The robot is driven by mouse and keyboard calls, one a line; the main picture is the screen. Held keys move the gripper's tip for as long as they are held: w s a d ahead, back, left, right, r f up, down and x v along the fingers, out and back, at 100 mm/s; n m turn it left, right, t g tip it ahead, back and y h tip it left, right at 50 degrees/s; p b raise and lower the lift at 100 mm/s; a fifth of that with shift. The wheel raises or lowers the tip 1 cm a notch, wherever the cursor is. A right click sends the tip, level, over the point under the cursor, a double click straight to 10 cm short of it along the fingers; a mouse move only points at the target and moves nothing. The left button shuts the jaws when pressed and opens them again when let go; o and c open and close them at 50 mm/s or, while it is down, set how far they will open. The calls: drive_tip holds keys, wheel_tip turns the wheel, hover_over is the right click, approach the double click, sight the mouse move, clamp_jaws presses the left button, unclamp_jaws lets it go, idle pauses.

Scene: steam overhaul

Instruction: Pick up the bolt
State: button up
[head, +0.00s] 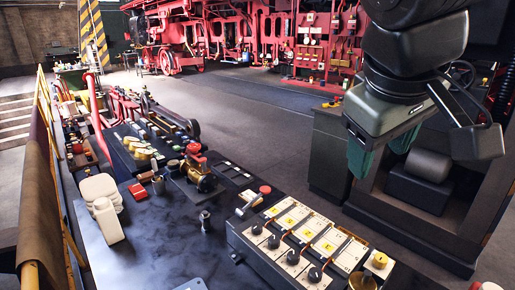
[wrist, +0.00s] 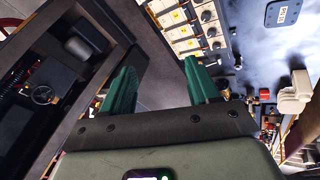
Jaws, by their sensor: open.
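A small grey metal piece (head: 205,220), which looks like the bolt, stands on the dark bench top (head: 150,245) in the head view, left of the switch panel. It is too small to be sure of its shape. In the wrist view I cannot clearly pick it out. My gripper (head: 382,150) hangs high at the right in the head view, well away from the bench piece, over the floor near a dark cabinet. Its two green fingers are apart with nothing between them, as the wrist view (wrist: 158,74) also shows.
A switch panel (head: 305,235) with a red button stands at the bench's front right. A dark cabinet (head: 328,150) stands beyond. The front bench top has clear room.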

drive_tip(key=w+a+n+t+h, duration=0.25)
drive_tip(key=w+a+n, duration=0.35)
drive_tip(key=w+n, duration=0.3)
drive_tip(key=w+a+n+t+h, duration=0.25)
drive_tip(key=w+a+n, duration=0.3)
drive_tip(key=w, duration=0.65)
drive_tip(key=w+a+n+t+y, duration=0.3)
drive_tip(key=a+n+t+y, duration=0.45)
drive_tip(key=a+n, duration=1.4)
drive_tip(key=m+h, duration=0.1)
drive_tip(key=m, duration=0.5)
approach(204, 219)
drive_tip(key=shift+w+d+f, duration=0.2)
drive_tip(key=shift+w, duration=0.1)
drive_tip(key=shift+w+f, duration=0.2)
drive_tip(key=shift+w, duration=0.05)
drive_tip(key=w, duration=0.4)
drive_tip(key=shift+w+d, duration=0.1)
drive_tip(key=shift+w, duration=0.25)
drive_tip(key=w, duration=0.5)
drive_tip(key=shift+w+r, duration=0.3)
drive_tip(key=shift+r, duration=0.05)
